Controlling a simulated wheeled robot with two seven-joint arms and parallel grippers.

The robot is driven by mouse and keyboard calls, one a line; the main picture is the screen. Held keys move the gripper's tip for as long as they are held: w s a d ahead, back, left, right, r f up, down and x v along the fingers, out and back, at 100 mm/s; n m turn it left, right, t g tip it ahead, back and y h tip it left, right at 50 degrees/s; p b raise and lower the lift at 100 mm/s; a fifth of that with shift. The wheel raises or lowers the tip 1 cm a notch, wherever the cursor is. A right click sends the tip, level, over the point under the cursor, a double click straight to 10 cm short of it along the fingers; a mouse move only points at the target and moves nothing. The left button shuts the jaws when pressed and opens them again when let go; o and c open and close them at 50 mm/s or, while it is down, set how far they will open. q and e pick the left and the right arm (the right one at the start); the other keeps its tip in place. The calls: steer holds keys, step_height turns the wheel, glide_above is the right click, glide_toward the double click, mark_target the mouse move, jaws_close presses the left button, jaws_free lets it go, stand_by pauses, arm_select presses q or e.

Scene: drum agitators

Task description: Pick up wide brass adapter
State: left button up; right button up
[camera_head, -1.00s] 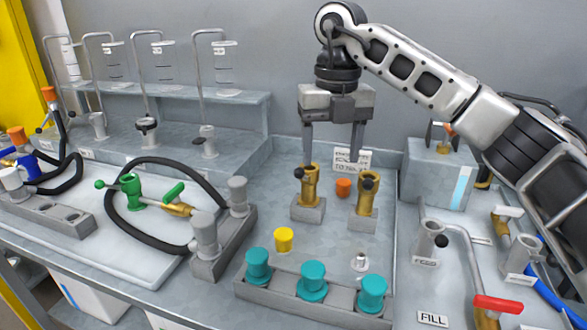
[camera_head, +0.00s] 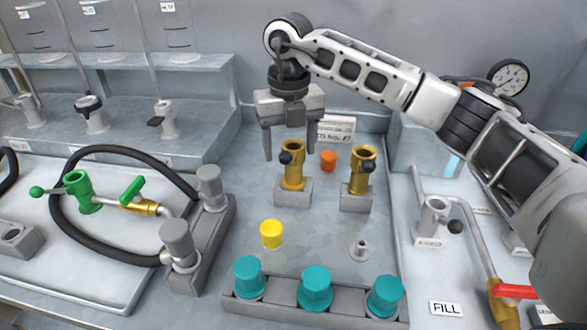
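Two brass adapters with dark side knobs stand upright on grey blocks, one on the left (camera_head: 293,174) and one on the right (camera_head: 360,180). I cannot tell which is the wider. My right gripper (camera_head: 290,148) points down over the left adapter, its fingers spread, one to each side of that adapter's top in the picture. Nothing is held between them. Whether the fingers are level with the adapter or behind it is unclear. My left gripper is not in view.
An orange cap (camera_head: 328,160) lies behind the adapters. A yellow cap (camera_head: 271,234) and small metal fitting (camera_head: 359,250) are in front, before a grey rack (camera_head: 282,301) with teal caps. A label card (camera_head: 338,128) stands behind. A hose assembly (camera_head: 95,252) lies left.

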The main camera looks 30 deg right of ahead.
mark_target(293, 166)
steer(key=f, duration=0.3)
steer(key=f+p, duration=0.1)
steer(key=shift+s+d+f, duration=0.1)
steer(key=shift+d+f, duration=0.3)
steer(key=shift+f, duration=0.4)
steer(key=shift+c, duration=0.3)
steer(key=c, duration=1.1)
steer(key=shift+r, duration=0.15)
